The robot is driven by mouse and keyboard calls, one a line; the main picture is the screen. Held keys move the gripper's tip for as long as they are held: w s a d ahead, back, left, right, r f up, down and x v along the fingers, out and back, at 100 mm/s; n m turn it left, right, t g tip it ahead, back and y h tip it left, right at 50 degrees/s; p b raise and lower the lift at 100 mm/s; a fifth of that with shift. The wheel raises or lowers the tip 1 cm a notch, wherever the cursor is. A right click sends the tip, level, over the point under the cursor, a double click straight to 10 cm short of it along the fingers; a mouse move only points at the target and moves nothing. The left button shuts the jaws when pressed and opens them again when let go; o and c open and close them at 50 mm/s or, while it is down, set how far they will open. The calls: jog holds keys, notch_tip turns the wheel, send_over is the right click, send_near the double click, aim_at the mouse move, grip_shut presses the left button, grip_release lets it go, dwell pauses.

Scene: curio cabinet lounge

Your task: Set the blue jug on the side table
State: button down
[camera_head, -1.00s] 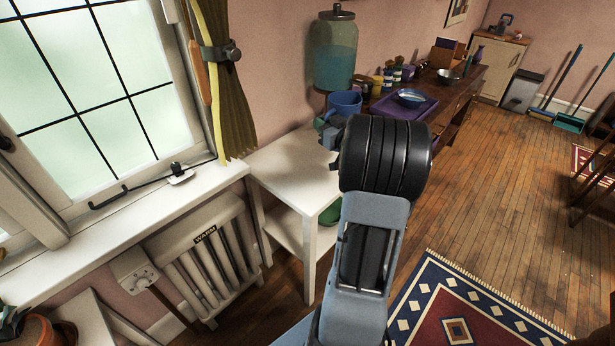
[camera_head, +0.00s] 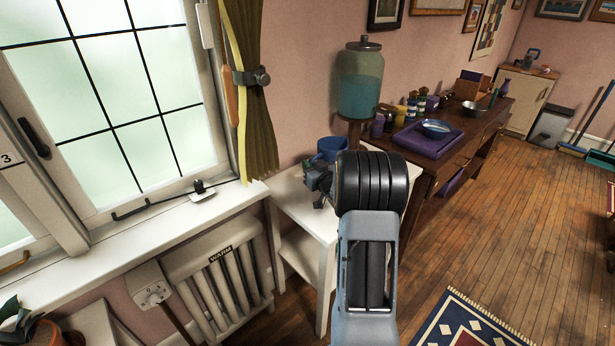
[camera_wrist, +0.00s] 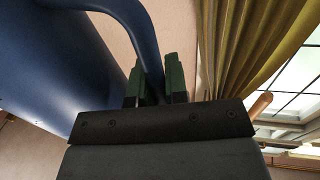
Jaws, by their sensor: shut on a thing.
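The blue jug (camera_head: 331,149) shows behind my arm in the head view, at the back of the white side table (camera_head: 292,196). In the wrist view the jug's body (camera_wrist: 50,60) fills the left side. My gripper (camera_wrist: 154,82) is shut on its curved handle, with a green finger on each side of it. In the head view my gripper (camera_head: 318,178) is partly hidden by my wrist. My arm also hides part of the table top. I cannot tell whether the jug's base touches the table.
A glass drink dispenser (camera_head: 360,85) stands just behind the jug. To the right is a dark wooden sideboard (camera_head: 432,165) with a purple tray (camera_head: 405,143) and bowl. The windowsill (camera_head: 150,240), radiator (camera_head: 215,283) and curtain (camera_head: 250,95) are at left. The table's front left top is bare.

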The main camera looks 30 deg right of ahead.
jog(key=shift+w+a+f, duration=0.15)
jog(key=shift+w+f, duration=0.05)
jog(key=shift+f, duration=0.8)
jog(key=shift+w+a+f, duration=0.15)
jog(key=shift+f, duration=0.95)
jog(key=c, duration=1.1)
grip_release()
jog(key=shift+c, duration=0.2)
